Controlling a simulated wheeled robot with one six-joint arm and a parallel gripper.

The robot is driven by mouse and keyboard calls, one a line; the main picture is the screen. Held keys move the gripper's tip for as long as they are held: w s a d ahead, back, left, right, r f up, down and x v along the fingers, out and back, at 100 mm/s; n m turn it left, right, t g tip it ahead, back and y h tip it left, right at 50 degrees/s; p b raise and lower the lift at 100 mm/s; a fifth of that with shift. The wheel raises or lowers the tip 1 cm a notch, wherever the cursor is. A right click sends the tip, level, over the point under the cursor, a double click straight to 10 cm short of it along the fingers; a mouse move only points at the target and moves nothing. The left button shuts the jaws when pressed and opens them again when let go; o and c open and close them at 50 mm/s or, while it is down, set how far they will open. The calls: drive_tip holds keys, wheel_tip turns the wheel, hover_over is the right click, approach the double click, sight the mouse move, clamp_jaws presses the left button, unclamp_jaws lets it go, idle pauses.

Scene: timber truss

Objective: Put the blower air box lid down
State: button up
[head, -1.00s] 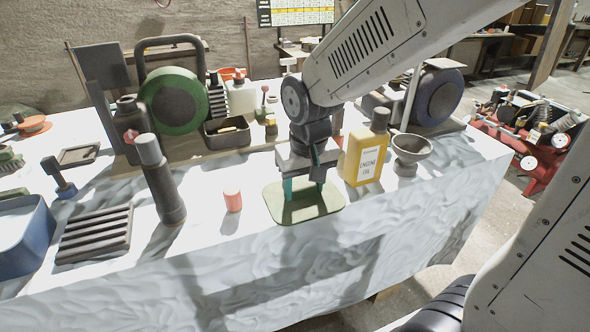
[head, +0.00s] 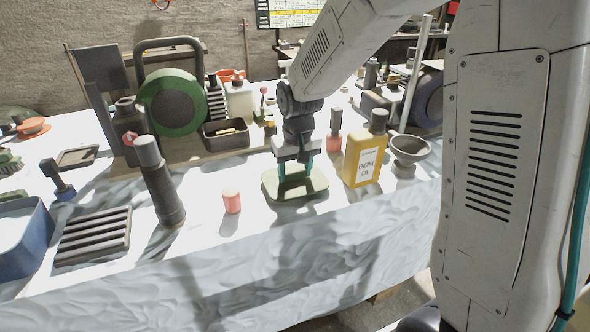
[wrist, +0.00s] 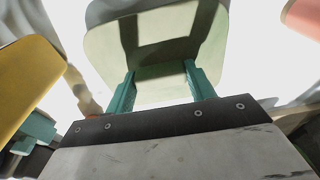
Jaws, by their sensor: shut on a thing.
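The blower air box lid (head: 270,192) is a pale green, rounded rectangular plate with a rim. It lies about level at the front middle of the cloth-covered table; I cannot tell whether it touches the cloth. My gripper (head: 295,174) points down over its middle, with teal fingers shut on the lid. In the wrist view the lid (wrist: 155,72) fills the upper middle, between and beyond the two fingers (wrist: 160,88). The exact grip point is not clear.
A yellow engine oil bottle (head: 365,158) stands close right of the lid, with a grey funnel (head: 410,149) beyond it. A small pink-red cup (head: 231,201) stands to the left. A dark cylinder (head: 160,185) stands farther left. Cloth in front of the lid is bare.

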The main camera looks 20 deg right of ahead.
sight(297, 182)
drive_tip(key=o, duration=1)
drive_tip(key=shift+f, duration=0.1)
wheel_tip(297, 182, up, 12)
drive_tip(key=s, duration=0.1)
drive_tip(key=s+d+r, duration=0.1)
drive_tip(key=s, duration=1.3)
drive_tip(key=s+d+r, duration=0.2)
drive_tip(key=s, duration=1.3)
